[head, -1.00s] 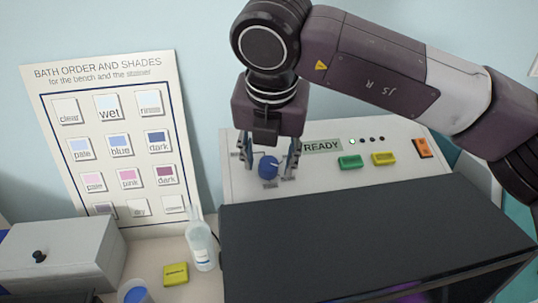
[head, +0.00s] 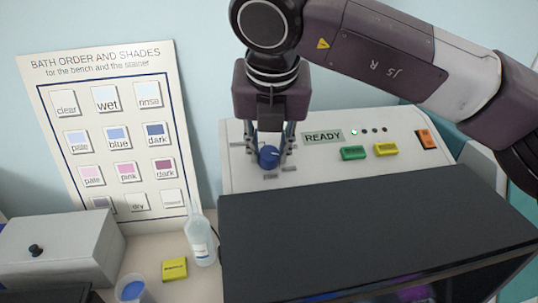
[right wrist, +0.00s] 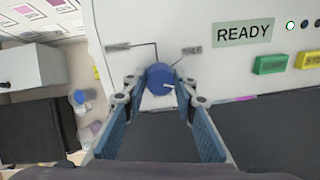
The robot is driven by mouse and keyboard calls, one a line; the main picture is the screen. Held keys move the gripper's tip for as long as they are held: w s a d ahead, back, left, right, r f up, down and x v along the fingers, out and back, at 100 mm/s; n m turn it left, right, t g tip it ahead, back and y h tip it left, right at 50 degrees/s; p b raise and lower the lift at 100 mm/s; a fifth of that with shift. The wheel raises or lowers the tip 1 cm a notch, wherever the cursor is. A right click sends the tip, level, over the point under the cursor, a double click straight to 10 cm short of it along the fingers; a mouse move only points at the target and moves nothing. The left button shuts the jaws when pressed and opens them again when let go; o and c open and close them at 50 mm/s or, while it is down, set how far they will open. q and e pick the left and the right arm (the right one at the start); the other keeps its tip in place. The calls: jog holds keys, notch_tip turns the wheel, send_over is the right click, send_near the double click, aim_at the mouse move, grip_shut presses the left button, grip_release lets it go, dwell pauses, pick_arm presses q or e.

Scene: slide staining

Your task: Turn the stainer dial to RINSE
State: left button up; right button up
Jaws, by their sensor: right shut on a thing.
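The stainer (head: 240,185) is a white machine with a dark front cover. Its blue round dial (head: 268,157) sits on the white panel, left of the READY display. My right gripper (head: 270,152) is over the dial with its fingers closed on both sides of it. Small grey labels stand around the dial, too small to read. My left gripper is not in view.
Green (head: 353,153) and yellow (head: 386,150) buttons and an orange switch (head: 426,139) are on the panel to the right. A wash bottle (head: 201,242), yellow block (head: 174,269), grey box (head: 62,245) and bath-order chart (head: 105,130) stand to the left.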

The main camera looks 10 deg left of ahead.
jog(key=n+b, duration=0.2)
jog(key=shift+f+n, duration=0.2)
jog(key=shift+n, duration=0.1)
jog(key=shift+n+b, duration=0.85)
jog(key=shift+n, duration=0.05)
jog(key=n+b, duration=0.1)
jog(key=n, duration=0.1)
jog(key=shift+r+n+y, duration=0.15)
jog(key=shift+n+y, duration=0.15)
jog(key=n, duration=0.2)
jog(key=shift+n+b, duration=0.3)
jog(key=shift+n, duration=0.1)
jog(key=n, duration=0.2)
jog(key=shift+r+n, duration=0.1)
jog(key=shift+n, duration=0.3)
jog(key=n, duration=0.2)
jog(key=shift+n, duration=0.4)
jog(key=n, duration=0.3)
jog(key=shift+n+p, duration=0.3)
jog(key=shift+n+y+p, duration=0.3)
jog(key=shift+n+p, duration=0.05)
jog(key=shift+n, duration=1.25)
